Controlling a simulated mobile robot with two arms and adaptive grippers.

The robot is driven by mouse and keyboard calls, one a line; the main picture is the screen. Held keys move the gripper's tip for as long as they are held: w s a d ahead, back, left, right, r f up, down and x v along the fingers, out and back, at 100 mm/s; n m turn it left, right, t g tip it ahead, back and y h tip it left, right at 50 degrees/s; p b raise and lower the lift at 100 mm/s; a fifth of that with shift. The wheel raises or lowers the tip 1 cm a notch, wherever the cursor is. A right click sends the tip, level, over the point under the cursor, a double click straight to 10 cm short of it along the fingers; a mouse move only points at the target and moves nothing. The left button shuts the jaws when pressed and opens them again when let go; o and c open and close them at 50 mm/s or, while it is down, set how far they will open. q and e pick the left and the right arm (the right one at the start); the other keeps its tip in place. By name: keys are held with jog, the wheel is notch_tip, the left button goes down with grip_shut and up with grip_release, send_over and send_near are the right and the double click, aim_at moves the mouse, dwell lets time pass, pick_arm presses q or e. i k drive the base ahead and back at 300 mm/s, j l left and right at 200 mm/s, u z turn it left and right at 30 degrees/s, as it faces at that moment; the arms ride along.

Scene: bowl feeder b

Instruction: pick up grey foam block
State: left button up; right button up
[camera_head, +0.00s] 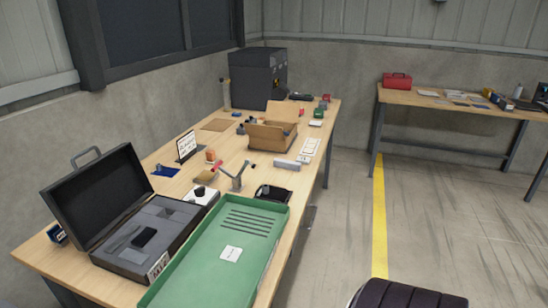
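An open black case (93,197) stands at the near left of the wooden table, lid up. It holds grey foam (169,218) with a dark rectangular piece (144,238) lying on it. I cannot tell whether the foam is a loose block or a fixed lining. A small light grey bar (287,164) lies farther back near the table's right edge; its material is unclear. Neither of my grippers is in view.
A green tray (190,284) lies right of the case, with a white card (231,254) in it. Behind are a small stand (238,179), a black tray (272,193) and an open cardboard box (272,136).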

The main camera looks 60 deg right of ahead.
aim_at(280, 163)
jog(key=z, duration=1.85)
jog(key=i+l+u, duration=0.1)
jog(key=u, duration=0.35)
jog(key=l+u, duration=0.2)
jog(key=u, duration=0.25)
jog(key=i+l+u, duration=0.15)
jog(key=l+u, duration=0.3)
jog(key=l, duration=0.85)
jog(key=l+u, duration=0.45)
jog(key=l, duration=0.85)
jog(key=k, duration=0.05)
